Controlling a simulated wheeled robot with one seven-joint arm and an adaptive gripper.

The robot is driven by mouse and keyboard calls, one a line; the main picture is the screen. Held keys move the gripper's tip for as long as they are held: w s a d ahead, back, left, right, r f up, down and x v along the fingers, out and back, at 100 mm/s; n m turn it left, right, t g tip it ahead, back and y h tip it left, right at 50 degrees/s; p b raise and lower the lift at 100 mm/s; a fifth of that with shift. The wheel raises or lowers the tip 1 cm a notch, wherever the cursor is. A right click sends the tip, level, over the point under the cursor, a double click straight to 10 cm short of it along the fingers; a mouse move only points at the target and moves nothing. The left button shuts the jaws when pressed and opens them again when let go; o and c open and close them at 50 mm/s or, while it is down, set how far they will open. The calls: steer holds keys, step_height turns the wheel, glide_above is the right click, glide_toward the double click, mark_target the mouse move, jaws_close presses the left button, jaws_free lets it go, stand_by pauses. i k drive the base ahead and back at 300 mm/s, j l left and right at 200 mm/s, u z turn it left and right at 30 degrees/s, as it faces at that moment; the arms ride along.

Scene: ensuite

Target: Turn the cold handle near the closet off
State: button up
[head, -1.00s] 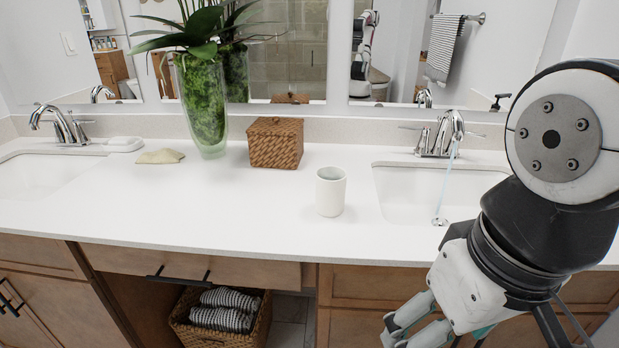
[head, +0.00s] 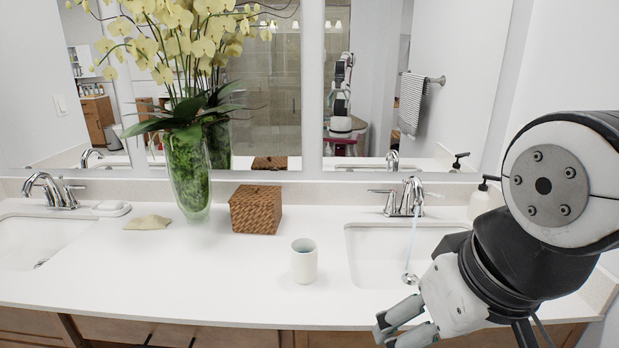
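The right-hand faucet (head: 405,199) is chrome, and a thin stream of water (head: 409,240) runs from its spout into the right basin (head: 375,258). One lever handle (head: 384,191) points left from its base; the handle on the other side is hard to make out behind the spout. I cannot tell which is the cold one, and no closet is recognizable. My gripper (head: 392,336) is low at the front counter edge, in front of the right basin and well short of the faucet. Its fingers look spread with nothing between them, though my arm hides part of it.
A white cup (head: 304,261) stands left of the right basin. A soap bottle (head: 480,200) stands right of the faucet. A second faucet (head: 50,190) is far left.

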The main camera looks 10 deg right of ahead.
mark_target(432, 195)
steer(key=z, duration=0.75)
